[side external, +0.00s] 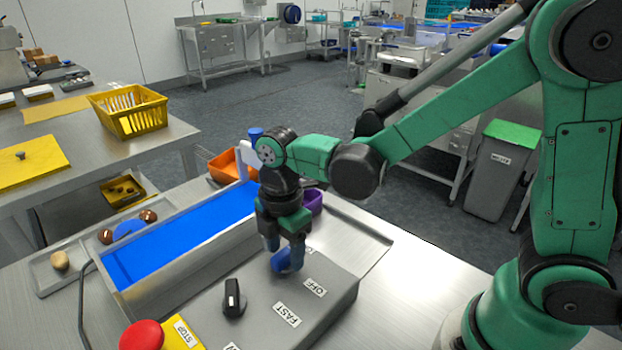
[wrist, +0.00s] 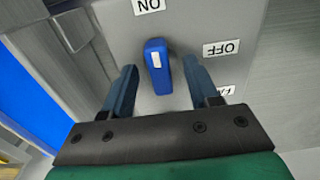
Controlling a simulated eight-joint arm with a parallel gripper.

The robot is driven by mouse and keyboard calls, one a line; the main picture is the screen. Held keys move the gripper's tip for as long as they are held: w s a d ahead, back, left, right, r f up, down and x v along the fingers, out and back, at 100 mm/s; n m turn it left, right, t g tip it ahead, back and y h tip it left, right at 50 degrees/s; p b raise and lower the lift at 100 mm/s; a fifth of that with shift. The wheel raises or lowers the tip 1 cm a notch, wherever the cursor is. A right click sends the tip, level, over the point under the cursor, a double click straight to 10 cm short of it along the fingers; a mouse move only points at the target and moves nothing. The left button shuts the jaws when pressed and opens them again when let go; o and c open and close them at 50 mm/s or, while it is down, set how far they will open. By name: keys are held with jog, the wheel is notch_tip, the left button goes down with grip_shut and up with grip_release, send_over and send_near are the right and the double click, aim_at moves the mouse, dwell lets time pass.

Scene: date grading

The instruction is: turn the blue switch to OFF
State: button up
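The blue switch (wrist: 157,75) is a long knob with a white mark at its upper end in the wrist view. The marked end points up toward the ON label (wrist: 149,5). The OFF label (wrist: 221,48) lies to the right of the knob. My gripper (wrist: 162,88) is open, with one finger on each side of the knob and gaps between. In the side view, my gripper (side external: 284,249) points down over the grey control box (side external: 345,290), and the blue switch (side external: 289,261) is partly hidden by its fingers.
On the same box are a black knob (side external: 233,298), a FAST label (side external: 287,314) and a red stop button (side external: 142,335) on yellow. A blue conveyor belt (side external: 180,235) runs behind it. A purple bowl (side external: 314,201) and an orange bin (side external: 226,167) stand near my gripper.

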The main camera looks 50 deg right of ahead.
grip_shut()
jog(key=shift+m, duration=0.4)
jog(key=m, duration=0.8)
jog(key=shift+m, duration=0.3)
jog(key=m, duration=0.4)
jog(key=shift+m, duration=2.2)
